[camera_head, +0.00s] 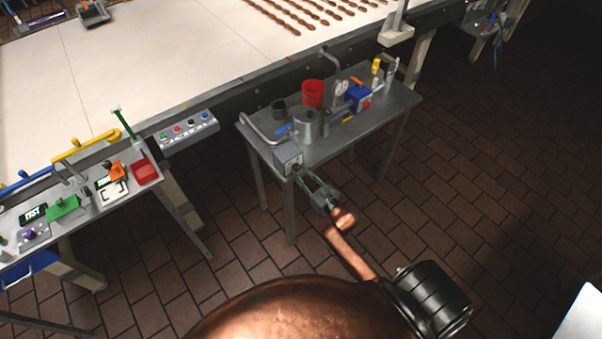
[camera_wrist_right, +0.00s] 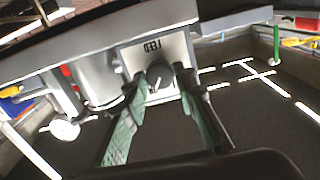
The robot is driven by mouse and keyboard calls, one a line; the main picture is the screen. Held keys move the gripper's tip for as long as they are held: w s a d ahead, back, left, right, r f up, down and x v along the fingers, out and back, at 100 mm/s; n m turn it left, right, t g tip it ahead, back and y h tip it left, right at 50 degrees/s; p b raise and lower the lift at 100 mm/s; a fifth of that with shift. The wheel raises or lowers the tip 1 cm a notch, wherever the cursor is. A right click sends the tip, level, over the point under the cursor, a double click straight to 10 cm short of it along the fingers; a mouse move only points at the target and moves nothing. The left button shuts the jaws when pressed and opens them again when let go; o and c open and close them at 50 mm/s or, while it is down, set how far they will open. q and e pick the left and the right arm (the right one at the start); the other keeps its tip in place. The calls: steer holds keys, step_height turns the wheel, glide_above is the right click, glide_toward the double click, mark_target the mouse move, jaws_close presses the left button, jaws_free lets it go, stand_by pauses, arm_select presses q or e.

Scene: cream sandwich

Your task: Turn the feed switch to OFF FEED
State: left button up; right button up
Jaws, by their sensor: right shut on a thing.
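The feed switch is a small grey box (camera_head: 288,158) at the near left corner of a steel side table, with a knob on its front. In the right wrist view the box face (camera_wrist_right: 130,60) carries an upside-down FEED label, and the dark knob (camera_wrist_right: 157,80) sits below it. My right gripper (camera_head: 303,175) reaches the box from the front. Its green fingers, also in the wrist view (camera_wrist_right: 163,88), stand on both sides of the knob and are shut on it. The knob's exact setting is too small to read. My left gripper is not in view.
The steel side table (camera_head: 345,140) holds a red bucket (camera_head: 312,92), a metal pot (camera_head: 305,121), a gauge and a blue box (camera_head: 359,97). A control panel (camera_head: 186,131) and another bench stand left. A long white conveyor (camera_head: 180,60) runs behind. Tiled floor is clear on the right.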

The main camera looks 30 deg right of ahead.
steer(key=shift+c, duration=1.1)
steer(key=shift+n, duration=1.1)
steer(key=n, duration=0.8)
steer(key=shift+f+b, duration=0.1)
steer(key=shift+b, duration=0.2)
steer(key=n+b, duration=0.1)
steer(key=n, duration=0.2)
steer(key=shift+n, duration=0.5)
steer(key=o, duration=1.2)
steer(key=shift+c, duration=0.2)
